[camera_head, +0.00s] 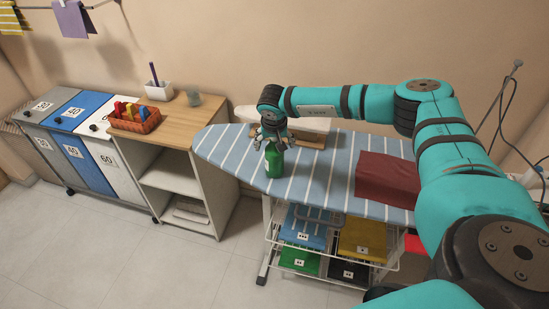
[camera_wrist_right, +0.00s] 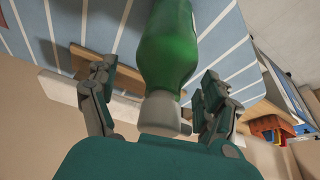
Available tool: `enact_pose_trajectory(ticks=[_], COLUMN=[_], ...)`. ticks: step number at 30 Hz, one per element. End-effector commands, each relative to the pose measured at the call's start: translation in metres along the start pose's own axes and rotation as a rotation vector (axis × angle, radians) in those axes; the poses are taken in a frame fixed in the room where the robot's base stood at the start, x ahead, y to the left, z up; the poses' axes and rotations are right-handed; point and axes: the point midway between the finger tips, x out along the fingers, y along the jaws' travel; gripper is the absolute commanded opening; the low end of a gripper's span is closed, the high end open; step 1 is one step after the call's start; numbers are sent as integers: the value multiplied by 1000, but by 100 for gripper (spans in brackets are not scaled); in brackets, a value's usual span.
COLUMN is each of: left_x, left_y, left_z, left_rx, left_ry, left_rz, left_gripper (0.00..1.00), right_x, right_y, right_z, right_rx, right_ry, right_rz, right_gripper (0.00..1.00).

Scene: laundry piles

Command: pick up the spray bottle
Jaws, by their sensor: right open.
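The green spray bottle (camera_head: 274,162) stands upright on the blue striped ironing board (camera_head: 222,148), near its rounded left end. My right gripper (camera_head: 270,138) is just above it, around the bottle's top. In the right wrist view the green body (camera_wrist_right: 168,45) and grey spray head (camera_wrist_right: 162,112) lie between the two open fingers (camera_wrist_right: 158,95). A gap shows on each side, so the fingers look apart from the bottle. The spray head is largely hidden by the gripper in the head view. My left gripper is not in view.
A dark red folded cloth (camera_head: 388,179) lies on the board to the right. A white sleeve board (camera_head: 305,122) stands behind the gripper. A wooden cabinet (camera_head: 176,125) with a basket of pegs (camera_head: 134,117) is to the left. Folded cloths fill the rack below.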

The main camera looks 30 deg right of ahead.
Motion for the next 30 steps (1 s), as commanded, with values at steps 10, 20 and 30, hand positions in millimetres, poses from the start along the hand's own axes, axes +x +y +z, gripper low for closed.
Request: enact_pose_trajectory(ticks=[10, 20, 30], left_x=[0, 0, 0], left_y=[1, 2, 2], left_z=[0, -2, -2], left_rx=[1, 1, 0], left_ry=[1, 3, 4], left_rz=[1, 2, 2], left_gripper=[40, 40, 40], right_x=[0, 0, 0], right_y=[0, 0, 0], right_z=[0, 0, -1], right_rx=[1, 1, 1], right_ry=[1, 1, 1], right_rz=[-1, -1, -1], right_gripper=[64, 21, 0])
